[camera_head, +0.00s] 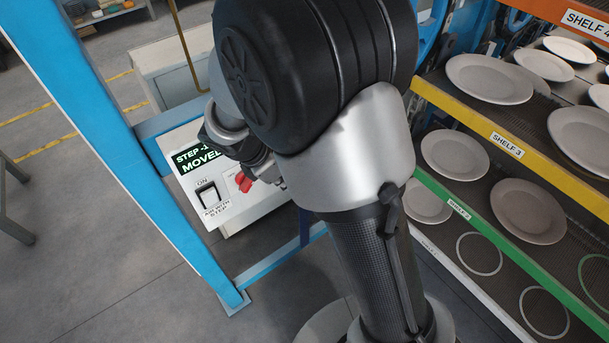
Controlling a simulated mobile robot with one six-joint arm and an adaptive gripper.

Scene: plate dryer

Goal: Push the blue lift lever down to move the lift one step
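The white control box (258,207) stands behind my arm, left of the shelves. Its display (195,160) shows green letters that read "STEP -1" and "MOVED", the right end cut off by my arm. What seems to be part of my gripper (268,171) shows as a small dark shape close to the box face, next to a red part (243,182). Its fingertips are hidden, so I cannot see whether it is open or touches anything. I cannot make out the blue lift lever; my arm covers the area right of the display.
A white rocker switch (208,197) marked ON sits below the display. A blue frame post (110,135) stands at left. The rack at right has plates (490,78) on shelves with orange, yellow (545,168) and green edges. Floor at lower left is clear.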

